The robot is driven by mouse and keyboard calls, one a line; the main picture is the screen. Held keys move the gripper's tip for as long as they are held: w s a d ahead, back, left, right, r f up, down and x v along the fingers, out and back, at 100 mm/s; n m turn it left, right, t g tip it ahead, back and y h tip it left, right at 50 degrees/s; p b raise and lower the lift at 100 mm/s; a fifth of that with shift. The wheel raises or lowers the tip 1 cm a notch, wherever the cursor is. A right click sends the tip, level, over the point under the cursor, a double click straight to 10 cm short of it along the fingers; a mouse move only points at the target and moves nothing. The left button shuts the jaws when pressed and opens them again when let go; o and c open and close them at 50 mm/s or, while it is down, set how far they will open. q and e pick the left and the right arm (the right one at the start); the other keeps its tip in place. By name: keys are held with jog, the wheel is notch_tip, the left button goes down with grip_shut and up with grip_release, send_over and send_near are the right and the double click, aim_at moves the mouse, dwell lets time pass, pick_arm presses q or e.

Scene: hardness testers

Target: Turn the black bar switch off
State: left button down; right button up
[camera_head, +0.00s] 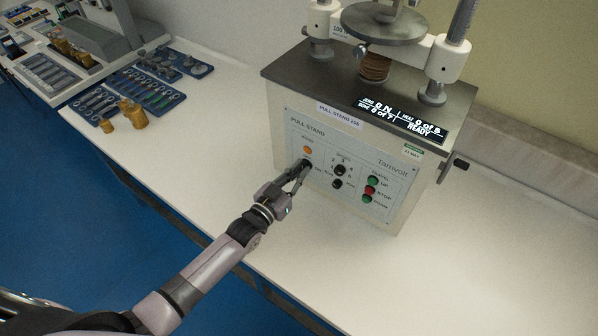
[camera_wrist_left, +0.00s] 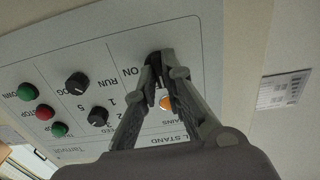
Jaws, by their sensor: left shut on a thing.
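The black bar switch (camera_head: 308,162) is on the front panel of the pull stand, just below an orange lamp (camera_head: 308,149). My left gripper (camera_head: 303,166) reaches it from the front left, with its fingertips at the switch. In the left wrist view, the left gripper (camera_wrist_left: 161,66) is shut on the black bar switch (camera_wrist_left: 155,84), which is largely hidden between the fingers. An ON label shows beside it. The switch's exact angle is hard to tell. My right gripper is in neither view.
The panel also has black knobs (camera_head: 340,170), a red button (camera_head: 369,190) and green buttons (camera_head: 373,180). The pull stand (camera_head: 275,120) stands on a white bench (camera_head: 215,115). Blue trays of tools (camera_head: 150,90) and brass weights (camera_head: 133,115) lie at the left. The bench in front is clear.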

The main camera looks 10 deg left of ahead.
pick_arm(q)
jog(key=shift+f, duration=0.1)
jog(key=c, duration=1.7)
grip_release()
jog(key=v, duration=1.2)
